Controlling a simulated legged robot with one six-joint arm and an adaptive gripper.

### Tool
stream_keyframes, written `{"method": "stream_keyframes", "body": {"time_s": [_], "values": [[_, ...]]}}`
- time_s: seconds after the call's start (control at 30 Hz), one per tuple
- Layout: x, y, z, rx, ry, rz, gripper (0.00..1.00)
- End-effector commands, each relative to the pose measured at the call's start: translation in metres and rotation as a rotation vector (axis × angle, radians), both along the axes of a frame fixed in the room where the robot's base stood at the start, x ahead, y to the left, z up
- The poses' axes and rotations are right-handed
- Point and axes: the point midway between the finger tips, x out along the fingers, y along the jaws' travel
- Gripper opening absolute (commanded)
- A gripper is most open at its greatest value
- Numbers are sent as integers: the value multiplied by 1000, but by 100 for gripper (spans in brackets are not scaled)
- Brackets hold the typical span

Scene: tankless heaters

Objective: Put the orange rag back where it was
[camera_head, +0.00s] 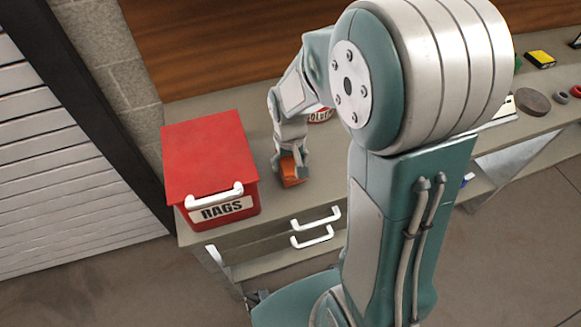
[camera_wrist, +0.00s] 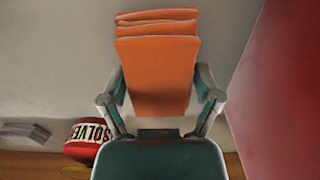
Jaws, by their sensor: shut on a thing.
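The orange rag (camera_head: 292,169) is a folded stack. My gripper (camera_head: 290,160) is shut on it, just right of the red box in the head view. In the wrist view the rag (camera_wrist: 157,62) sits between the two fingers of my gripper (camera_wrist: 162,100), with its folded layers toward the top. The rag is at or just above the grey bench top; I cannot tell if it touches. The red box labelled RAGS (camera_head: 213,165) has its lid shut, with a white handle at the front. Its red side shows at the right of the wrist view (camera_wrist: 280,80).
A red SOLVENT can (camera_wrist: 88,138) stands behind the gripper, partly hidden by my arm in the head view. White drawer handles (camera_head: 315,217) jut from the bench front. The grey bench top (camera_head: 325,175) is clear around the rag. Several small items lie at the far right.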

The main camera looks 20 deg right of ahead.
Motion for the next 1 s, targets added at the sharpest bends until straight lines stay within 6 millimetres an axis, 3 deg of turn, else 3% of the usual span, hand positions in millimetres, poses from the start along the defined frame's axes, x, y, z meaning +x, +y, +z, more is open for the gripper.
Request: {"method": "stream_keyframes", "body": {"time_s": [0.17,0.5,0.53,0.57,1.0], "values": [[-1,-2,-25,0,4,-1,30],[-1,-2,-28,0,2,0,30],[-1,-2,-28,0,2,0,86],[-1,-2,-28,0,2,0,99],[-1,-2,-27,0,1,0,100]]}}
